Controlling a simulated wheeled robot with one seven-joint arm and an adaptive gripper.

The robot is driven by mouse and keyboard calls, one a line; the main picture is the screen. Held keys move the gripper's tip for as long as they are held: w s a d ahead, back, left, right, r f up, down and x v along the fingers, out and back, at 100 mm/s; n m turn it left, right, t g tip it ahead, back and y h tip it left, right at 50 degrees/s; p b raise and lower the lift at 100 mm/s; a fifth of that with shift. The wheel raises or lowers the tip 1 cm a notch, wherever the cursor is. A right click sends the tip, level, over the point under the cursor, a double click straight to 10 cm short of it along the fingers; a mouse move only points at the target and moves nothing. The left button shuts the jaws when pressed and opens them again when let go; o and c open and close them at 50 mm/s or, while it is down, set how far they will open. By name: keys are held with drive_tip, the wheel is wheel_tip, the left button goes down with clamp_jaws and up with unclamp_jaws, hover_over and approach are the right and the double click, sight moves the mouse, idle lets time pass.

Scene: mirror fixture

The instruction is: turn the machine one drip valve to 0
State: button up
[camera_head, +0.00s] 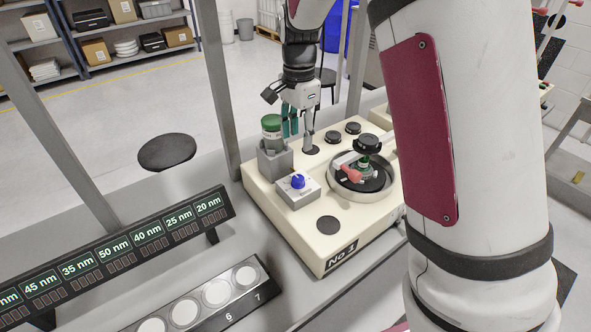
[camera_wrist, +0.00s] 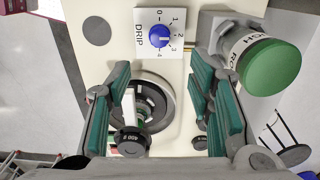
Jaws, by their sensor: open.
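Machine one (camera_head: 315,247) is a cream block marked "No 1". Its drip valve is a blue knob (camera_head: 298,181) on a small pale box, left of a round basin. In the wrist view the knob (camera_wrist: 159,36) sits on a plate marked DRIP with a scale from 0 to 4. A pale mark on the knob appears toward the 2 to 3 side; its exact reading is unclear. My gripper (camera_head: 290,121) is above the machine, behind the knob in the head view. In the wrist view its teal fingers (camera_wrist: 161,88) are apart and empty, with the knob beyond them, untouched.
A green-capped bottle (camera_head: 271,128) stands in a grey holder beside the knob. The basin (camera_head: 350,194) has a dark knob and a red-handled lever. A lit nm panel (camera_head: 115,252) and a tray of discs (camera_head: 200,302) lie at the front left. A grey post rises behind the bottle.

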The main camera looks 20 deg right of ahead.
sight(298, 178)
wheel_tip(298, 178, down, 13)
drive_tip(key=shift+f+p, duration=0.2)
drive_tip(key=shift+p, duration=0.55)
clamp_jaws()
